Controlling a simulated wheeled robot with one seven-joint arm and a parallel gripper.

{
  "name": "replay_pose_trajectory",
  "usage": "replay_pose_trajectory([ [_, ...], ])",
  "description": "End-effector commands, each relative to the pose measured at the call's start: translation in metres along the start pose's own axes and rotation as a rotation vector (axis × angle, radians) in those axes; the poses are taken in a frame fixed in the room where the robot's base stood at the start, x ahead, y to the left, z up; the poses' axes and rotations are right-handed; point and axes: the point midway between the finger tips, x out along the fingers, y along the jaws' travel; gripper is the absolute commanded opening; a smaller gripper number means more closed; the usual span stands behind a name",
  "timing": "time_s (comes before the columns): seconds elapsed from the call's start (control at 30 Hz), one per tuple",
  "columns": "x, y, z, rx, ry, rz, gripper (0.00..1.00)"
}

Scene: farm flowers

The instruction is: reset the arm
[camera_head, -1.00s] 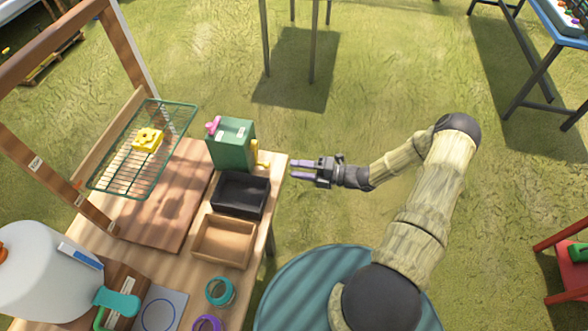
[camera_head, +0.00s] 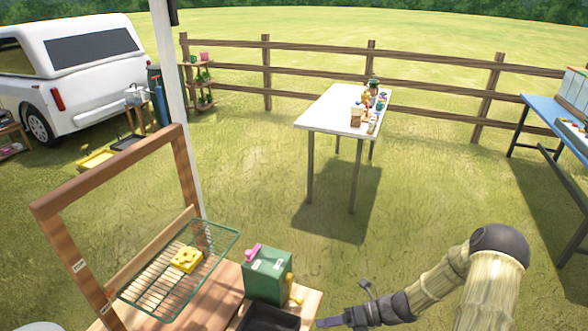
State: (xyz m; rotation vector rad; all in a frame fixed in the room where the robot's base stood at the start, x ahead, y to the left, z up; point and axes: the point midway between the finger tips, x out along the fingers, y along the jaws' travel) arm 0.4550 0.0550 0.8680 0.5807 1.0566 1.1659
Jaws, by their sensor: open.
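My gripper (camera_head: 330,322) is at the bottom of the head view, just right of the wooden workbench's corner (camera_head: 312,300). Its fingers point left and are open, and I see nothing between them. My arm (camera_head: 440,285) bends down from a dark elbow joint at the lower right. The gripper's lower part is close to the picture's bottom edge.
The workbench holds a green box (camera_head: 268,276), a black tray (camera_head: 265,320) and a green wire rack (camera_head: 150,290) with a yellow sponge-like block (camera_head: 187,259). A wooden frame (camera_head: 188,180) rises at left. A white table (camera_head: 325,112) stands beyond open grass; a blue table (camera_head: 560,112) is at right.

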Motion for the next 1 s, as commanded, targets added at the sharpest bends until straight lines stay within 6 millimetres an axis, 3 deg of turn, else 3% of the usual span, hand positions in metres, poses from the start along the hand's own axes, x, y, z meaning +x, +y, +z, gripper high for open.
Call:
replay_pose_trajectory([
  [0.43, -0.039, 0.066, -0.029, -0.876, 0.605, -0.135, 0.43],
  [1.0, -0.106, 0.154, -0.023, -1.947, 1.332, -0.01, 0.43],
])
